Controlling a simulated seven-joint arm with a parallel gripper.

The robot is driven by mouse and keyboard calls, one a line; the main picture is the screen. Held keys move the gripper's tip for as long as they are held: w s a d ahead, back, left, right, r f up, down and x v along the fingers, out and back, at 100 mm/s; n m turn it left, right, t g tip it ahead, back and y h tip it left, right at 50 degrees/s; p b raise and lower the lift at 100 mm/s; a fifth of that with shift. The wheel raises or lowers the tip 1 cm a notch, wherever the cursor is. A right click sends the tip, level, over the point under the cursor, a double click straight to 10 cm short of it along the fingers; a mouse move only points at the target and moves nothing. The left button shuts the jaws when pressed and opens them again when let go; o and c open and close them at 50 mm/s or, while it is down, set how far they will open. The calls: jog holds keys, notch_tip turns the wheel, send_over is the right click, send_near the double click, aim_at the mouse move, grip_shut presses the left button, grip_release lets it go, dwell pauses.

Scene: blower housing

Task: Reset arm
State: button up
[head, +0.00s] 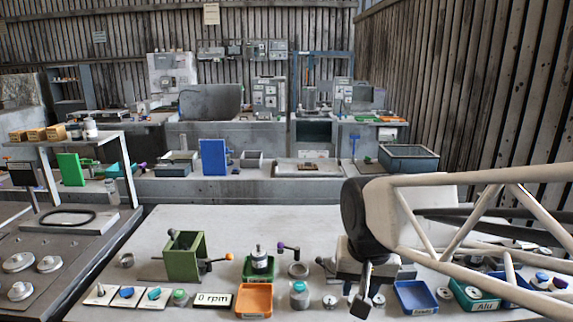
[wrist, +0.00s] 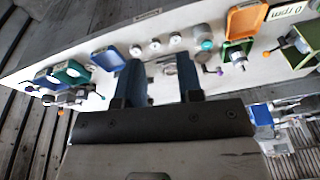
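My gripper (head: 364,290) hangs from my arm at the right of the head view, over the front right part of the workbench (head: 230,222). In the wrist view my gripper (wrist: 160,78) shows two dark fingers spread apart. The gap between them holds nothing; the bench and small parts show behind. I cannot judge the exact height above the bench. The green housing (head: 185,258) stands open-topped on the bench left of my gripper, with an orange-knobbed handle at its right side. It shows at the right edge of the wrist view (wrist: 297,42).
Blue (head: 416,297) and teal bins (head: 474,298) are at right. The bench's back is clear.

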jog(key=s+d+f+n, duration=0.1)
jog(key=s+d+f, duration=0.1)
jog(key=s+d, duration=0.3)
jog(key=s, duration=0.4)
jog(key=shift+s+d, duration=0.35)
jog(key=shift+s, duration=0.05)
